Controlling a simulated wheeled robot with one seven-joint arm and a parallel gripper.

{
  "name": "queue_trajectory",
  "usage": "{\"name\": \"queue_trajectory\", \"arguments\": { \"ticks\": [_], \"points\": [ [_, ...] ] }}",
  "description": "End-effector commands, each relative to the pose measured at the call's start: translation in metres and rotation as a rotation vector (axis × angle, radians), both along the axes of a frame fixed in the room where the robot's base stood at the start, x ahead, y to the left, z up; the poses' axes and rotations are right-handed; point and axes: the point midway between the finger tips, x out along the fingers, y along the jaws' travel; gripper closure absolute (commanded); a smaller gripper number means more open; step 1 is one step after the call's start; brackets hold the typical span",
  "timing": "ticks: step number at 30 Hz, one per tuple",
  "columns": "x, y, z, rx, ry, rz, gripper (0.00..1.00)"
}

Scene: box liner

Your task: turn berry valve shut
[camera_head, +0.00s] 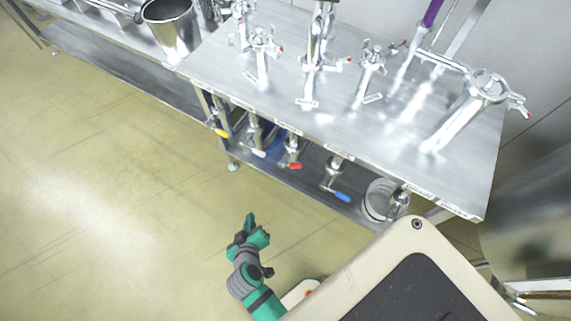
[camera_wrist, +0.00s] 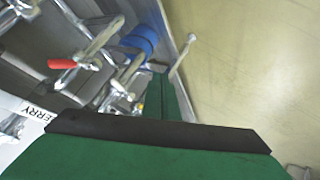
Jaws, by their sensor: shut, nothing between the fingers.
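A label reading BERRY (camera_wrist: 35,112) shows upside down at the left of the wrist view. A valve with a red lever (camera_wrist: 61,64) is close to it; in the head view the red lever (camera_head: 291,166) hangs under the table edge. I cannot tell for certain that the label belongs to this valve. My gripper (camera_head: 251,221) is shut and empty, over the floor in front of the table, apart from the levers. Its green fingers (camera_wrist: 161,97) point toward the row of valves in the wrist view.
Under the steel table (camera_head: 210,62) hang other valves with yellow (camera_head: 220,132), white (camera_head: 259,153) and blue (camera_head: 342,196) levers. A steel pot (camera_head: 171,30) stands at upper left. The floor at left is clear.

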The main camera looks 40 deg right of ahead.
Motion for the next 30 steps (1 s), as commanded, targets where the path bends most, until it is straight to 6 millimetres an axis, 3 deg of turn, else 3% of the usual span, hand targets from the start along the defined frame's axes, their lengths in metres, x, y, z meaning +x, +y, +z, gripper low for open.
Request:
{"name": "queue_trajectory", "arguments": {
  "ticks": [1, 7, 13, 18, 22, 30],
  "points": [
    [0.016, -0.01, 0.003, -0.031, 0.012, -0.046, 1.0],
    [0.054, -0.051, 0.025, -0.16, 0.068, -0.275, 1.0],
    [0.08, -0.08, 0.072, -0.266, 0.078, -0.548, 1.0],
    [0.088, -0.09, 0.113, -0.32, 0.063, -0.753, 1.0],
    [0.089, -0.091, 0.132, -0.338, 0.052, -0.85, 1.0],
    [0.087, -0.102, 0.136, -0.347, 0.048, -0.902, 1.0]
  ]
}}
